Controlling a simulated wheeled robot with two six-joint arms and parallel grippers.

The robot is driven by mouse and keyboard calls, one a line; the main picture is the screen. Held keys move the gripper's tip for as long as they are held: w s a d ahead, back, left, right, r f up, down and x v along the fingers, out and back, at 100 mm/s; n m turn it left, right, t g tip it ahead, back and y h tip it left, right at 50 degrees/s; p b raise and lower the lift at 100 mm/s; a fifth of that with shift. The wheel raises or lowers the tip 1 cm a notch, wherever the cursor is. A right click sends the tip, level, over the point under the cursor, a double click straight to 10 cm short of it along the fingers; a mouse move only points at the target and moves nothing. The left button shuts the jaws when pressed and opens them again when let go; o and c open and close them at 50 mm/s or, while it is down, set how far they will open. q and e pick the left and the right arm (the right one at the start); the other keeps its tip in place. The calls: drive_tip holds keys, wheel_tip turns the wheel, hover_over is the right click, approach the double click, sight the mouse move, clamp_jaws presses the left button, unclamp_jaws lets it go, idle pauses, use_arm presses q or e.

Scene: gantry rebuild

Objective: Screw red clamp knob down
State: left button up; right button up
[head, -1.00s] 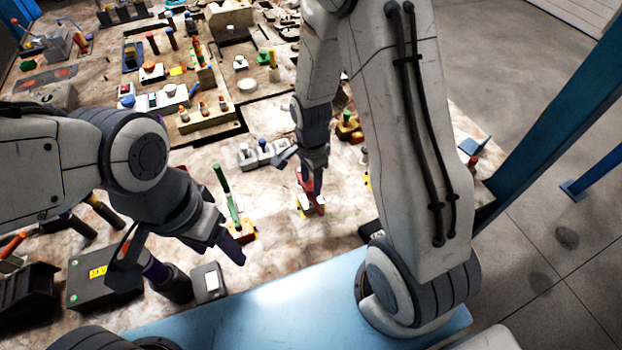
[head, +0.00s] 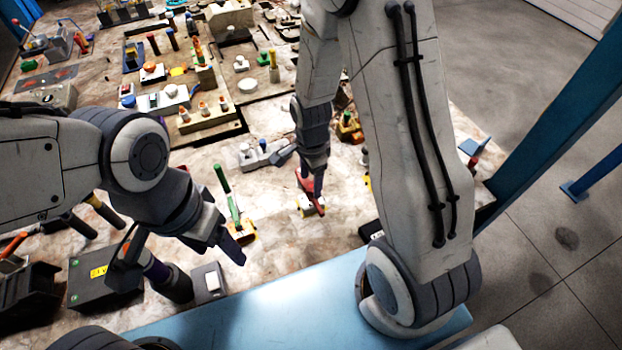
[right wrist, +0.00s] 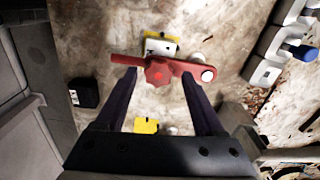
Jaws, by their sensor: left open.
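The red clamp knob (right wrist: 158,72) is star-shaped and sits on a red clamp arm (right wrist: 191,69) in the right wrist view. The arm lies across a white and yellow base (right wrist: 160,46). In the head view the red clamp (head: 309,190) stands near the bench's front, partly hidden by my right gripper. My right gripper (right wrist: 160,76) is open, with its two dark fingers on either side of the knob and a gap to it on both sides; whether the tips touch the red arm cannot be told. My left gripper (head: 182,262) is open, left of the clamp and over the bench's front.
A green-handled clamp (head: 231,206) stands left of the red one. A grey block with round knobs (head: 262,155) lies behind it. A dark cylinder (head: 172,284) and a black box (head: 88,285) are near my left gripper. Bare bench lies between the clamps.

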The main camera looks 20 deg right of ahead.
sight(311, 186)
drive_tip(key=shift+r, duration=0.1)
wheel_tip(311, 186, up, 10)
drive_tip(key=b, duration=0.1)
drive_tip(key=shift+r, duration=0.15)
idle(0.6)
drive_tip(key=s+a+r+n, duration=0.3)
drive_tip(key=s+a+n, duration=0.3)
drive_tip(key=s+n, duration=0.3)
drive_tip(key=s+a+r+n+y, duration=0.1)
drive_tip(key=s+a+r+n, duration=0.2)
drive_tip(key=n, duration=1.2)
drive_tip(key=s+a, duration=0.3)
drive_tip(key=s, duration=0.3)
drive_tip(key=shift+s, duration=0.2)
drive_tip(key=shift+a+r, duration=0.1)
